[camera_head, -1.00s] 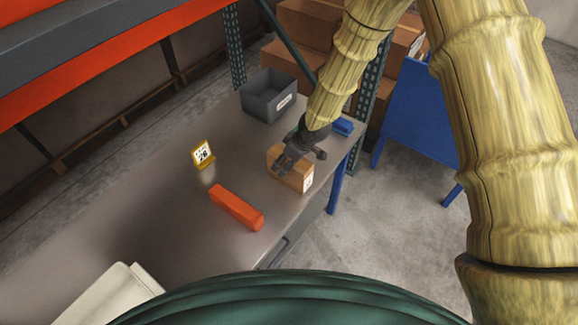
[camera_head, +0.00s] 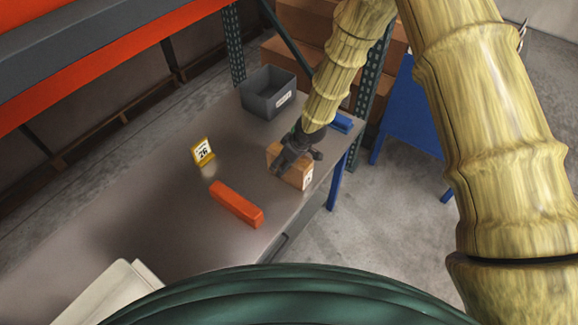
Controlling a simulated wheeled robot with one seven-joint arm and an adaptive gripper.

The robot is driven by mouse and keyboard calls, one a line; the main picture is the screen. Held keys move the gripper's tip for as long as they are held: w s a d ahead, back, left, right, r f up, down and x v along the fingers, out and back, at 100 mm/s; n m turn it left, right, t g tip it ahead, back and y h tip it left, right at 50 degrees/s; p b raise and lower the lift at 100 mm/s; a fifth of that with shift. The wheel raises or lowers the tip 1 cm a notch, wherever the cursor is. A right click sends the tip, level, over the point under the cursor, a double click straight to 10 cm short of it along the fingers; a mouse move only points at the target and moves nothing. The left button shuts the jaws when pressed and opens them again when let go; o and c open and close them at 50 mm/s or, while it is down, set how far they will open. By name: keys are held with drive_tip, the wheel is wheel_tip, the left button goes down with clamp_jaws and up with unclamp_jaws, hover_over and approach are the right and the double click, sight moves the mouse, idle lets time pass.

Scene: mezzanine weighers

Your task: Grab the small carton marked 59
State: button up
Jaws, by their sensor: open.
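A small brown carton (camera_head: 297,176) stands on the grey table near its right edge. A white label is on its right face, but its number is too small to read. My gripper (camera_head: 281,167) is open at the carton, over its left and upper part, and hides some of its top. I cannot tell whether the fingers touch the carton or lie on both sides of it.
An orange block (camera_head: 237,205) lies left of and nearer than the carton. A yellow sign marked 26 (camera_head: 203,151) stands behind it. A grey bin (camera_head: 268,93) and a blue object (camera_head: 341,122) are farther back. The table's (camera_head: 150,195) left-middle area is clear.

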drive_tip(key=shift+w+f, duration=0.1)
drive_tip(key=shift+f, duration=0.1)
drive_tip(key=shift+r, duration=0.1)
drive_tip(key=c, duration=1.3)
